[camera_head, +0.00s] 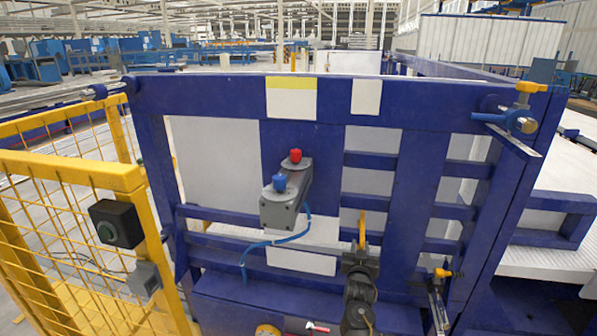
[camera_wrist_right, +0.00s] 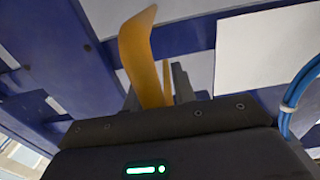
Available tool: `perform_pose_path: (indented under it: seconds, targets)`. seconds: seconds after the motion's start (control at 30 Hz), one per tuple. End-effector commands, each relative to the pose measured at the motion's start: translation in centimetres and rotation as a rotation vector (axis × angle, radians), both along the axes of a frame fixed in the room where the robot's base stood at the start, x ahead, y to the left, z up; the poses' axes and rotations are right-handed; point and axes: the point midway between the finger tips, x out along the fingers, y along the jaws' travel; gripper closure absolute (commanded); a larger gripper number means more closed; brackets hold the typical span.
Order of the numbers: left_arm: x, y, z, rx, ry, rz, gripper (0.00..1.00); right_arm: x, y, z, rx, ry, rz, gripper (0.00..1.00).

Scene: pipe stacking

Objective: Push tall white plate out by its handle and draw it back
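Several white plates show on the blue frame (camera_head: 423,110), and I cannot tell for sure which is the task's tall plate. A large pale panel (camera_head: 213,165) shows behind the frame's left opening. Yellow handles sit on metal fittings at the upper right (camera_head: 530,88) and lower right (camera_head: 443,273), each beside a narrow pale strip. My right gripper (camera_head: 361,230) points upward in front of the frame, left of both handles. Its yellow fingers (camera_wrist_right: 150,60) show nothing held, but their gap is unclear. My left gripper is out of view.
A grey box (camera_head: 283,205) with red and blue buttons juts from the frame, trailing a blue cable (camera_head: 243,262). A yellow mesh fence (camera_head: 70,230) with a black button box (camera_head: 117,223) stands at left. A white panel (camera_wrist_right: 268,48) is beside my right fingers.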

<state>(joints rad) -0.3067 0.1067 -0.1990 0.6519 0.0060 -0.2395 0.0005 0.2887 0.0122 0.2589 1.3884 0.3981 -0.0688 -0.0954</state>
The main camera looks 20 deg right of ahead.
Motion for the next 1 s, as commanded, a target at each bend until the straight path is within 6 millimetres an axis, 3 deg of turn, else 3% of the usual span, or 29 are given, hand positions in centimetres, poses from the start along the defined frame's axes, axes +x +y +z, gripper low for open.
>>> perform_pose_path:
  seconds: [0.03,0.2,1.0]
  targets:
    - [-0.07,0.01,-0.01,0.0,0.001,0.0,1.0,0.02,-0.01,0.05,-0.001,-0.001,0.0,0.8]
    - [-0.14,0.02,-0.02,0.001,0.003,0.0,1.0,0.01,-0.01,0.05,-0.001,-0.001,0.0,1.0]
    - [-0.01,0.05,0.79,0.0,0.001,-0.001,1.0,-0.79,0.65,0.08,-0.001,-0.001,0.002,1.0]
